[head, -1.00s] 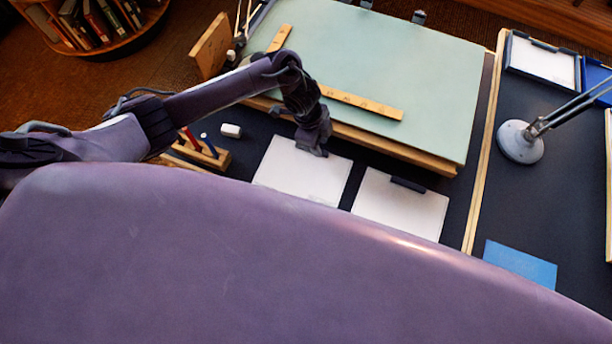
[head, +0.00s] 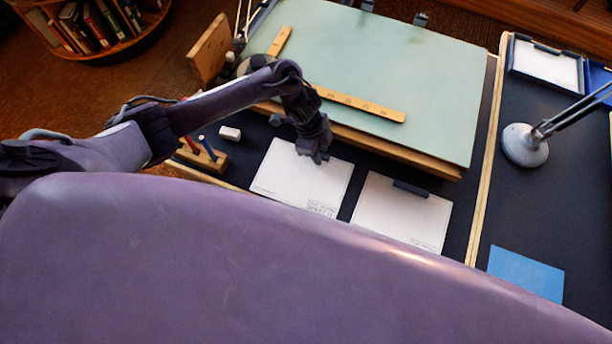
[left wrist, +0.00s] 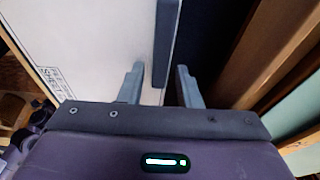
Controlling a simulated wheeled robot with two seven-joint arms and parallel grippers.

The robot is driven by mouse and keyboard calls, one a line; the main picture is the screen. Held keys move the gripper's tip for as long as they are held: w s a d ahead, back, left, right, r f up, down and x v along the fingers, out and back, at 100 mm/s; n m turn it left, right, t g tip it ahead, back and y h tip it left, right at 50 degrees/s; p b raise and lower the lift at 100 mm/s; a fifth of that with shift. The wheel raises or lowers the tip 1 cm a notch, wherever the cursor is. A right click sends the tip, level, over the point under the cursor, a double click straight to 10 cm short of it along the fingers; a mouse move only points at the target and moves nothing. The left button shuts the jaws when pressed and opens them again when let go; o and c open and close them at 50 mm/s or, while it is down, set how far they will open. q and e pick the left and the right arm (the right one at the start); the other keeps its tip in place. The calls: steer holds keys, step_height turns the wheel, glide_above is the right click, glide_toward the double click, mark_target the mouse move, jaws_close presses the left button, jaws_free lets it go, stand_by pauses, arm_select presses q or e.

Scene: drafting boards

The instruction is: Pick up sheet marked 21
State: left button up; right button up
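A white sheet (head: 290,182) lies on the dark desk, with small lettering at its lower right corner; its number is too small to read. A second white sheet (head: 400,215) lies to its right, with a dark bar (head: 411,188) along its upper edge. My left gripper (head: 318,156) is over the upper right part of the left sheet. In the left wrist view, my left gripper (left wrist: 158,82) is open and empty, its fingers on either side of a dark bar (left wrist: 165,40) at the edge of a white sheet (left wrist: 100,40). My right gripper is out of view.
A green drafting board (head: 400,70) with a wooden edge stands just behind the sheets, a wooden ruler (head: 360,103) on it. A pen block (head: 205,158) and eraser (head: 230,133) are on the left. A lamp base (head: 525,146) and blue sheet (head: 527,272) are on the right.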

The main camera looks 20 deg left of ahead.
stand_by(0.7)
arm_select(q)
steer(key=shift+c, duration=0.4)
jaws_close()
steer(key=shift+r+p, duration=0.2)
steer(key=shift+p, duration=0.2)
steer(key=shift+r+p, duration=0.45)
steer(key=shift+p, duration=0.05)
steer(key=shift+r, duration=0.1)
